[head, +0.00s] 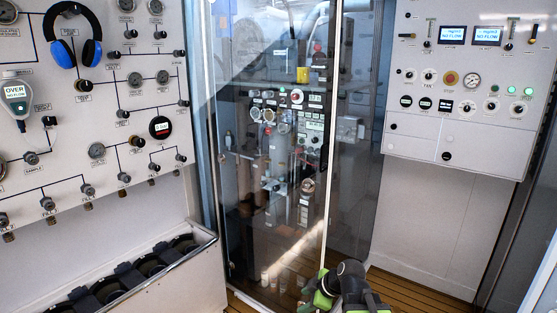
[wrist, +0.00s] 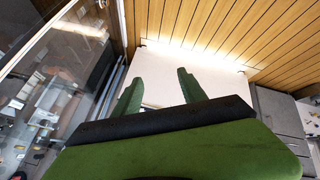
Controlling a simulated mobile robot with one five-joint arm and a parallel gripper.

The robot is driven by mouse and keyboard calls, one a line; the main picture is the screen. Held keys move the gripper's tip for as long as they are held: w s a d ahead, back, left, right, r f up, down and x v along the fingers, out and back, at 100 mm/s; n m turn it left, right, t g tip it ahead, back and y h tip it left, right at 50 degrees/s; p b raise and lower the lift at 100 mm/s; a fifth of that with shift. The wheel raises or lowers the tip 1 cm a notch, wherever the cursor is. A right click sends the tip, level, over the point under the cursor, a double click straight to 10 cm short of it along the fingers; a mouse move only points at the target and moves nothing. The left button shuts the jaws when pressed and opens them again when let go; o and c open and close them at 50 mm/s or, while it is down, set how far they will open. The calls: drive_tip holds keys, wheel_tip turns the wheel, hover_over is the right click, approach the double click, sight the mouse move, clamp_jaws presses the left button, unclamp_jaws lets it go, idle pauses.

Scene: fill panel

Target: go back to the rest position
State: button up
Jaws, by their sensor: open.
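My gripper (wrist: 160,90) shows in the wrist view with its two green fingers apart and nothing between them. It points towards a plain white surface (wrist: 160,65), with wooden slats above it in the picture. In the head view my green and black arm (head: 345,288) is low at the bottom, right of centre, in front of the glass door. The fingertips cannot be made out clearly there.
A glass door (head: 270,150) stands in the middle, with gauges and valves behind it. A valve panel with blue headphones (head: 73,38) is on the left, above a trough of dark cylinders (head: 150,265). A control panel (head: 465,90) hangs on the right. Slatted floor (head: 405,290) shows at the lower right.

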drive_tip(key=s+d+f+m+g+h, duration=0.45)
drive_tip(key=s+d+m, duration=0.35)
drive_tip(key=s+m, duration=0.5)
wheel_tip(320, 180, up, 13)
drive_tip(key=w+m+p, duration=0.2)
drive_tip(key=p, duration=1)
drive_tip(key=shift+w+m+h, duration=0.2)
drive_tip(key=shift+m+h, duration=0.15)
drive_tip(key=shift+m, duration=0.05)
drive_tip(key=shift+a+f, duration=0.1)
drive_tip(key=shift+f, duration=0.05)
